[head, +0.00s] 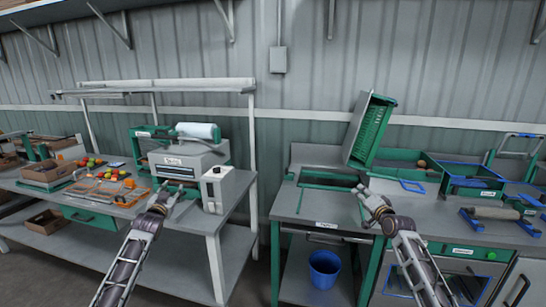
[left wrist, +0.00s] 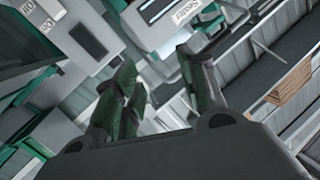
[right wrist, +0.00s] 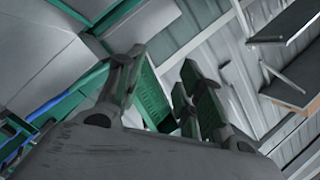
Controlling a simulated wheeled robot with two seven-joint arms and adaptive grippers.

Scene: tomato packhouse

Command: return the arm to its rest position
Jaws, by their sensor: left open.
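My left gripper (head: 172,190) is raised in front of the left bench, near the grey boxy machine. In the left wrist view its two fingers (left wrist: 160,85) stand apart with nothing between them. My right gripper (head: 364,192) is raised in front of the right bench, near the tilted green crate. In the right wrist view its fingers (right wrist: 162,88) are also apart and empty. Both arms reach up from the bottom of the head view.
The left bench (head: 190,222) carries the grey machine (head: 185,160), a small white box (head: 216,188) and trays of tomatoes. The right bench (head: 330,212) carries the tilted green crate (head: 368,130) and blue-edged trays. A blue bucket (head: 324,268) stands below. A gap separates the benches.

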